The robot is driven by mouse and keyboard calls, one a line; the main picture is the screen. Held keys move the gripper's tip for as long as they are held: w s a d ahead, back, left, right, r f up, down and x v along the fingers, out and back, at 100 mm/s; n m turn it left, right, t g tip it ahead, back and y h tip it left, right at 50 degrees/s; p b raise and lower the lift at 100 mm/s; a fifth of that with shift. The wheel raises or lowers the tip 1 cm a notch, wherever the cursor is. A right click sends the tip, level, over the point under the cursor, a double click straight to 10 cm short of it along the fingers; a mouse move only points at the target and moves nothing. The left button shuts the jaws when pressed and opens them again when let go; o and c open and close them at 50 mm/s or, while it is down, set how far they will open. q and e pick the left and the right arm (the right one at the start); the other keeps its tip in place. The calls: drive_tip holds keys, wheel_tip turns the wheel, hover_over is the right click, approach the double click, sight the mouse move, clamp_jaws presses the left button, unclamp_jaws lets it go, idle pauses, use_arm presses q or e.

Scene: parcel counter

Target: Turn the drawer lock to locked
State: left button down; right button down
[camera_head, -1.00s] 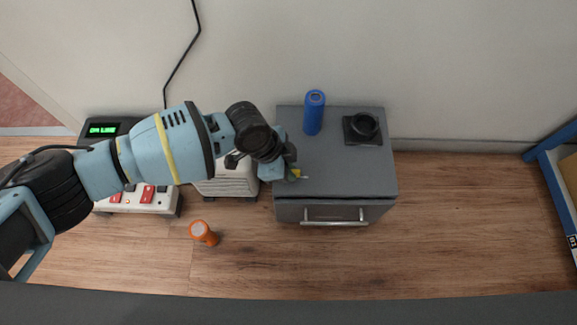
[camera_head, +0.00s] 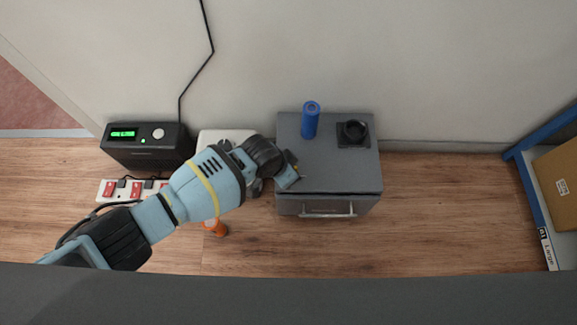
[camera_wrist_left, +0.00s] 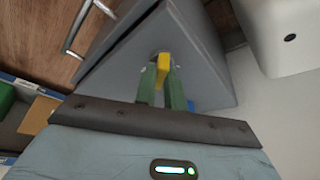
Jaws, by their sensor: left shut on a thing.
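The grey drawer cabinet (camera_head: 350,172) stands against the wall. Its drawer front has a metal handle (camera_head: 328,212), also seen in the left wrist view (camera_wrist_left: 76,28). In the left wrist view, the green fingers of my left gripper (camera_wrist_left: 164,88) are shut on the yellow lock knob (camera_wrist_left: 163,66), which stands out from the grey cabinet. The knob is mostly hidden in the head view. I cannot tell the lock's setting. My right gripper is not in view.
A blue cylinder (camera_head: 310,120) and a black ring-shaped holder (camera_head: 354,133) stand on the cabinet. An orange bottle (camera_head: 218,230), partly behind my arm, stands on the wood surface. A black box with a green display (camera_head: 148,150) and a power strip (camera_head: 118,190) are left. A blue-framed shelf (camera_head: 530,190) is right.

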use_arm(q)
drive_tip(key=n+p, duration=0.2)
drive_tip(key=n, duration=0.1)
drive_tip(key=shift+s+d+r+t+y, duration=0.15)
drive_tip(key=shift+r+t+y, duration=0.05)
drive_tip(key=shift+t+y, duration=0.2)
drive_tip(key=n+p, duration=0.1)
drive_tip(key=n, duration=0.1)
drive_tip(key=shift+f+n+t+y, duration=0.1)
drive_tip(key=shift+n+t+y, duration=0.2)
drive_tip(key=shift+y, duration=0.1)
drive_tip(key=n+y, duration=0.1)
drive_tip(key=n, duration=0.2)
drive_tip(key=shift+d+f, duration=0.1)
drive_tip(key=shift+d, duration=0.05)
drive_tip(key=shift+n+t+y, duration=0.3)
drive_tip(key=shift+n, duration=0.4)
drive_tip(key=c, duration=1.5)
unclamp_jaws()
